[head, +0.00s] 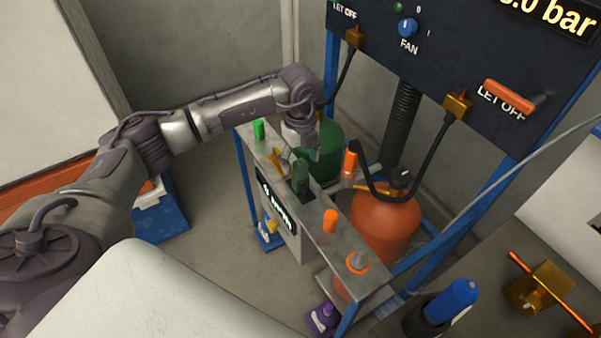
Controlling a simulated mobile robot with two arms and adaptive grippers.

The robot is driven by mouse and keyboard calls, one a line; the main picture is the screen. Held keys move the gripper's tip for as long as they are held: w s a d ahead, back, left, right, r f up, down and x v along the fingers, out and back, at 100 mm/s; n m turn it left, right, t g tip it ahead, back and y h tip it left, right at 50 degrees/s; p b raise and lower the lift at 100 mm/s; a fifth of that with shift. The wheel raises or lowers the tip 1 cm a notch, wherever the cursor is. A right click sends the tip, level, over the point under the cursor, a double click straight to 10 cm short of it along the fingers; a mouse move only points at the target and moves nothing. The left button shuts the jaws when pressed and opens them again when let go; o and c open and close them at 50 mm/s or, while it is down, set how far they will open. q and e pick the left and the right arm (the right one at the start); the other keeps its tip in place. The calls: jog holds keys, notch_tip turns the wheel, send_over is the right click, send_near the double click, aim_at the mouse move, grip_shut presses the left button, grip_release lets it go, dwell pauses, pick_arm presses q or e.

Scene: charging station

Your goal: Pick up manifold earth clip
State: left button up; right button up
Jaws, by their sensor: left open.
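A narrow grey shelf (262,148) stands in the middle of the head view. A dark green clip-like piece (301,174) stands upright on it in a black holder; it looks like the manifold earth clip, though no label on it can be read. My left gripper (303,152) points down just above and behind this piece. It is open, with nothing seen between its fingers. Whether a finger touches the piece cannot be told. My right gripper is not in view.
Behind stand a green cylinder (325,160) and an orange cylinder (385,225). Hoses hang from the dark panel (450,60). A blue-handled tool (453,300) is at lower right.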

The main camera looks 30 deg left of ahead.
aim_at(301, 177)
pick_arm(q)
jog(key=f, duration=0.2)
jog(key=f+p, duration=0.1)
jog(key=f, duration=0.2)
jog(key=shift+s+d+f+p, duration=0.2)
jog(key=shift+s+f+p, duration=0.1)
jog(key=shift+f, duration=0.35)
jog(key=shift+c, duration=0.4)
jog(key=c, duration=1.2)
jog(key=shift+r, duration=0.1)
